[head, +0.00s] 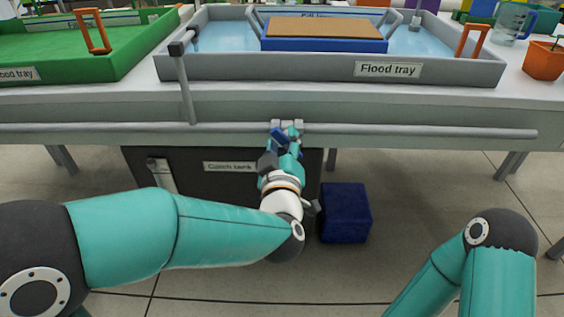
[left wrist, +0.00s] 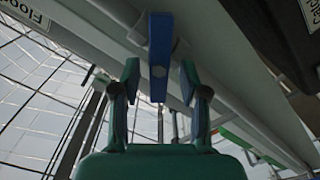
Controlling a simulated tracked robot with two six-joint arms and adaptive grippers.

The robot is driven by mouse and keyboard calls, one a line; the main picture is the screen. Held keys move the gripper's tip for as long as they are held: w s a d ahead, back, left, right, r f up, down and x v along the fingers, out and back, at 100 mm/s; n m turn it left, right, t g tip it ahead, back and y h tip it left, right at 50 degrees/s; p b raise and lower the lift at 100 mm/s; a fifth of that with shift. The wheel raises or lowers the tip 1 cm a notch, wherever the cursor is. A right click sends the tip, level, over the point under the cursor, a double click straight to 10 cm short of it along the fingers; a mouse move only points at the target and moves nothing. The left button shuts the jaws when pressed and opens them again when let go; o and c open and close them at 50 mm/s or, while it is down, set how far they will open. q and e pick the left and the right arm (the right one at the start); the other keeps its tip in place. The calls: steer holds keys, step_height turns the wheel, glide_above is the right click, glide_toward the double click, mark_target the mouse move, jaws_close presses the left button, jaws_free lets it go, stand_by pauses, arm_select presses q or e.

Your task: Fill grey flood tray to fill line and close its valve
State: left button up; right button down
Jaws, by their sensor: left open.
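The grey flood tray (head: 455,69), labelled "Flood tray", stands on the bench with light blue water (head: 225,39) in it. A "Fill line" label at its back is partly hidden by a blue holder (head: 325,45) with a brown top, so I cannot tell the level against it. A blue valve lever (head: 279,136) is at the pipe under the bench front; it also shows in the left wrist view (left wrist: 159,45). My left gripper (head: 287,138) is at the lever, its open fingers (left wrist: 159,78) on either side, with gaps visible. My right gripper is outside the view.
A grey pipe (head: 420,131) runs along the bench front, with an upright (head: 184,90) at left. A green flood tray (head: 110,62) stands left. A dark catch tank (head: 215,185) and a blue box (head: 345,212) are below. An orange pot (head: 543,62) stands right.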

arm_select(q)
steer(key=s, duration=1.1)
stand_by(6.9)
